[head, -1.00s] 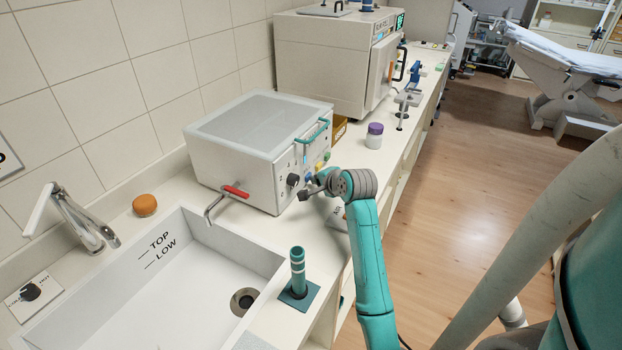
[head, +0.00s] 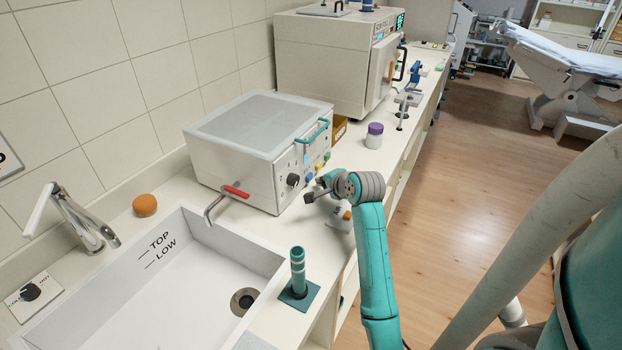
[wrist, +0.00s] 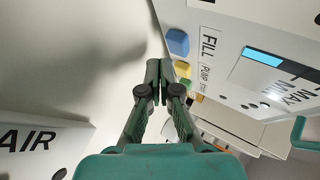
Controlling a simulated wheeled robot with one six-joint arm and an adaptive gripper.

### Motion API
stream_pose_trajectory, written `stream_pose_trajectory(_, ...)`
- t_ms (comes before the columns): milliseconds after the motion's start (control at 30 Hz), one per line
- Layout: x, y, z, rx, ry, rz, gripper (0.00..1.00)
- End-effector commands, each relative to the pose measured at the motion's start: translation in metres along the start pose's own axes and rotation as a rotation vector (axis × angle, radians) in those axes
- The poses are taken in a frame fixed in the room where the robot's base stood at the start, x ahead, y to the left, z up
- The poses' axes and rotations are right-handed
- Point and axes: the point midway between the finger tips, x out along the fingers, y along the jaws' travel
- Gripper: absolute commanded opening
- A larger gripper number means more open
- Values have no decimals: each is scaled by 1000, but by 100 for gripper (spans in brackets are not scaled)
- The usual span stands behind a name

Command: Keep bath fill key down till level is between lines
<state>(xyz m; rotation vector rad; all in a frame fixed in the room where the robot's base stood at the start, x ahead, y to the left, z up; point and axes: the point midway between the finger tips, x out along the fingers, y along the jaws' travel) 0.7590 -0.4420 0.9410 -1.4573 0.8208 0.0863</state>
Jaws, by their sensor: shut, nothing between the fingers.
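The bath is a white box (head: 235,180) with a grey lid on the counter. Its front panel has a blue fill key (wrist: 178,42) beside the word FILL in the wrist view. The level window, with a blue band (wrist: 262,57) and MAX lettering, is at the right there. I cannot tell surely where the level sits against the lines. My gripper (wrist: 160,68) is shut and empty, its tips near the blue key but apparently apart from it. In the head view my gripper (head: 308,197) is just in front of the panel's lower part.
A yellow key (wrist: 182,68) and a green key (wrist: 185,84) are close to the blue one. A red-handled drain tap (head: 236,191) projects at the bath's left. The sink (head: 190,270) and a teal upright cylinder (head: 298,262) are nearer. A purple-capped jar (head: 374,137) stands behind.

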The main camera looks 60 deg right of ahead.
Motion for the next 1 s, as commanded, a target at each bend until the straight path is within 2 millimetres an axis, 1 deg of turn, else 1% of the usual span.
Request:
stream_pose_trajectory(367, -4, 3, -3, 1, 2, 1, 0)
stream_pose_trajectory(800, -29, 22, -22, 3, 2, 0, 0)
stream_pose_trajectory(1000, -35, 25, -26, 0, 1, 0, 0)
